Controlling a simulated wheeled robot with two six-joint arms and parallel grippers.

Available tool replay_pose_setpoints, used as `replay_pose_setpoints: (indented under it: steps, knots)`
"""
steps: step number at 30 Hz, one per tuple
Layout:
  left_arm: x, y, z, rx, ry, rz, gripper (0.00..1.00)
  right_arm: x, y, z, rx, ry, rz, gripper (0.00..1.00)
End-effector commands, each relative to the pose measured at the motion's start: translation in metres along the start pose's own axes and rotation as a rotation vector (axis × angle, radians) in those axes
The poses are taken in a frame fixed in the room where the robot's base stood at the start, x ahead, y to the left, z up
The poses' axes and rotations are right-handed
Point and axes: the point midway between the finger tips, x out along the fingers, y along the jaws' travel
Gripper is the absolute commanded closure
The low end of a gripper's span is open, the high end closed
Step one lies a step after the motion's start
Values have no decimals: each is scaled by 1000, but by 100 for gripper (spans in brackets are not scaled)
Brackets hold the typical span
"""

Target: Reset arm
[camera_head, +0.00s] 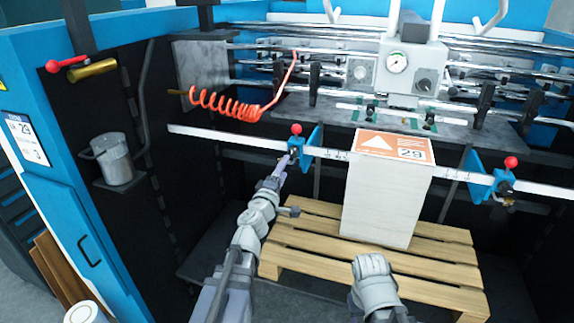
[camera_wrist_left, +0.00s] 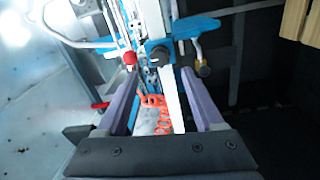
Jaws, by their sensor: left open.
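My left arm reaches forward in the head view, and its gripper (camera_head: 277,172) is near the left blue clamp (camera_head: 311,147) with a red knob (camera_head: 296,129) on the white ruled rail. In the left wrist view the jaws (camera_wrist_left: 160,112) are open and spread apart. The clamp's red knob (camera_wrist_left: 130,58) and blue body show ahead of and partly between the fingers. Nothing is seen held between them. My right arm shows at the bottom centre of the head view as a grey link (camera_head: 374,283); its gripper jaws cannot be made out.
A white stack (camera_head: 387,200) with an orange label stands on a wooden pallet (camera_head: 290,262). A second blue clamp (camera_head: 480,176) with a red knob sits on the rail (camera_head: 350,158) at right. A coiled red hose (camera_head: 228,106) hangs above the rail. A metal jug (camera_head: 113,158) is at left.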

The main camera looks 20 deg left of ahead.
Motion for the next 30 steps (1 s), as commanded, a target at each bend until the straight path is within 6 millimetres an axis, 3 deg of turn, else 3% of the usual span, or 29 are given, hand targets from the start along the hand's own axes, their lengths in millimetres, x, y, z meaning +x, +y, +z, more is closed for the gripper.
replay_pose_setpoints:
  steps: [11, 14, 17, 21, 24, 27, 30]
  knots:
    - [-2, 1, 6, 18, -20, 3, 31, 0, 0, 0, 0, 0, 0, 50]
    - [-4, 2, 29, 94, -106, 11, 31, 0, 0, 0, 0, 0, 0, 50]
    - [-11, -4, 70, 229, -267, 5, 31, 0, 0, 0, 0, 0, 0, 50]
    - [-36, -36, 132, 442, -546, -71, 31, 0, 0, 0, 0, 0, 0, 50]
    - [-64, -72, 162, 585, -737, -177, 31, 0, 0, 0, 0, 0, 0, 50]
    - [-97, -113, 174, 720, -910, -325, 31, 0, 0, 0, 0, 0, 0, 50]
    - [-132, -150, 170, 835, -1047, -499, 31, 0, 0, 0, 0, 0, 0, 50]
